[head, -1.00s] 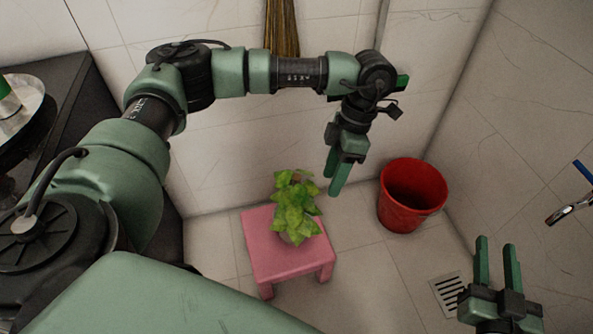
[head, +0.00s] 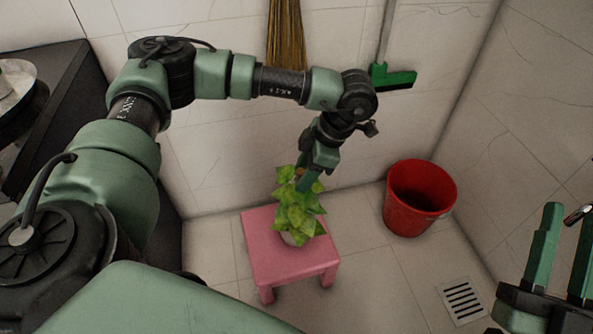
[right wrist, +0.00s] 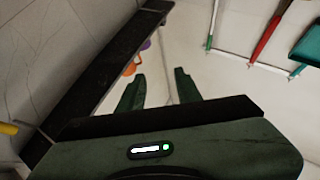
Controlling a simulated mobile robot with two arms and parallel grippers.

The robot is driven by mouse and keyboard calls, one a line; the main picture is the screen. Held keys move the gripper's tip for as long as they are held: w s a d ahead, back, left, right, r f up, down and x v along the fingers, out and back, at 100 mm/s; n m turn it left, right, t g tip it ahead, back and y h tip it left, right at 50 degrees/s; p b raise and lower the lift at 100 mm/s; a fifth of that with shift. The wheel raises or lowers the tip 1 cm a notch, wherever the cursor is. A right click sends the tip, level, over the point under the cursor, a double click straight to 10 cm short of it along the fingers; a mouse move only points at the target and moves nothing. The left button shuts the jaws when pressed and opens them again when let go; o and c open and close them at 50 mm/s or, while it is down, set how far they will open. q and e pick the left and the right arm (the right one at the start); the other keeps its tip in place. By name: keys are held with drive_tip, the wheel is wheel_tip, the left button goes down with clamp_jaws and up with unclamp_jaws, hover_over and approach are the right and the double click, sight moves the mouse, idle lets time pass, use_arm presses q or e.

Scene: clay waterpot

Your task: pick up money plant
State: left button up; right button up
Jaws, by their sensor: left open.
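The money plant (head: 293,212) is a leafy green plant in a pale pot (head: 294,238), mostly covered by its leaves. It stands on a pink stool (head: 268,255) in the head view. My left gripper (head: 303,184) is open and points down at the top leaves from behind; its fingertips overlap the foliage, and I cannot tell whether they touch it. My right gripper (head: 562,250) is open and empty at the right edge, well away from the plant. It also shows open in the right wrist view (right wrist: 158,90).
A red bucket (head: 418,200) stands right of the stool, with a floor drain (head: 461,300) in front of it. A broom (head: 285,40) and a green squeegee (head: 392,78) are at the back wall. A dark counter (head: 50,110) is at the left.

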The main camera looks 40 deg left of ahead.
use_arm(q)
drive_tip(key=shift+s+a+f, duration=0.1)
drive_tip(key=shift+f, duration=0.25)
clamp_jaws()
drive_tip(key=shift+r, duration=0.1)
idle(1.1)
